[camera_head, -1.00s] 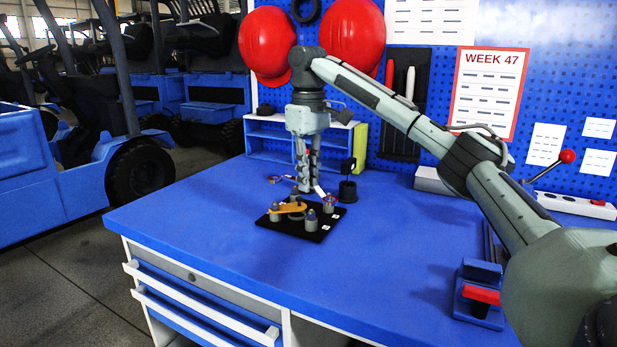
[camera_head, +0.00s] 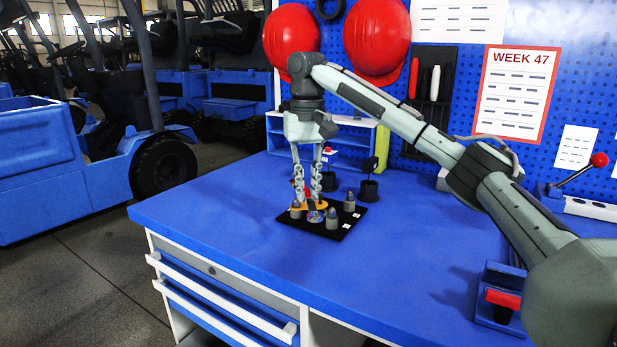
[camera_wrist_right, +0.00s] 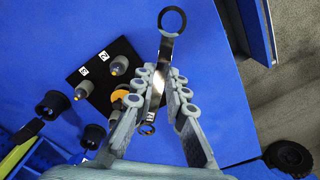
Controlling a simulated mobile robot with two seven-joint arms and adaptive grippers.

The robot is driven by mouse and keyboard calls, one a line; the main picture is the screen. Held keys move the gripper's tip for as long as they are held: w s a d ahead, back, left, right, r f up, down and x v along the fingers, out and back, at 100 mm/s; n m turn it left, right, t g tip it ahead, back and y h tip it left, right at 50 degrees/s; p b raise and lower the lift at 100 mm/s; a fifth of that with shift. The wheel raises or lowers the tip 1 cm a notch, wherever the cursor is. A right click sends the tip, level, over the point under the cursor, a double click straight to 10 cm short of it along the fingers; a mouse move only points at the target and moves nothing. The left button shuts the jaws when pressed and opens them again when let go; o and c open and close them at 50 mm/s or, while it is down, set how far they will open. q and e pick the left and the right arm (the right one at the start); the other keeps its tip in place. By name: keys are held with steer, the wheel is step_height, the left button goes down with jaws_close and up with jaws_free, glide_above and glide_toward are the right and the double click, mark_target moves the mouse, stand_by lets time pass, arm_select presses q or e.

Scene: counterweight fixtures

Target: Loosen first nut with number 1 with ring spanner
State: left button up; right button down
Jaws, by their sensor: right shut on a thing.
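My right gripper (camera_head: 313,198) is low over the near left part of the black fixture plate (camera_head: 350,222). In the wrist view its fingers (camera_wrist_right: 163,90) are shut on the metal ring spanner (camera_wrist_right: 167,50). The spanner's larger ring points up the picture, with blue tabletop showing through it; I see no nut inside it. Several grey posts with nuts (camera_head: 333,214) stand on the plate. An orange piece (camera_wrist_right: 119,95) lies beside the fingers, partly hidden. My left gripper is out of view.
A red-topped block (camera_head: 502,300) sits at the front right. The blue tabletop (camera_head: 240,225) is clear left and front of the plate. A pegboard backs the bench.

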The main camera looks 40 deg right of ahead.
steer(key=shift+f, duration=1.35)
steer(key=shift+f, duration=0.15)
steer(key=shift+f, duration=0.25)
steer(key=shift+f, duration=0.4)
steer(key=shift+f, duration=0.25)
steer(key=shift+f, duration=0.25)
steer(key=shift+d, duration=0.1)
stand_by(0.5)
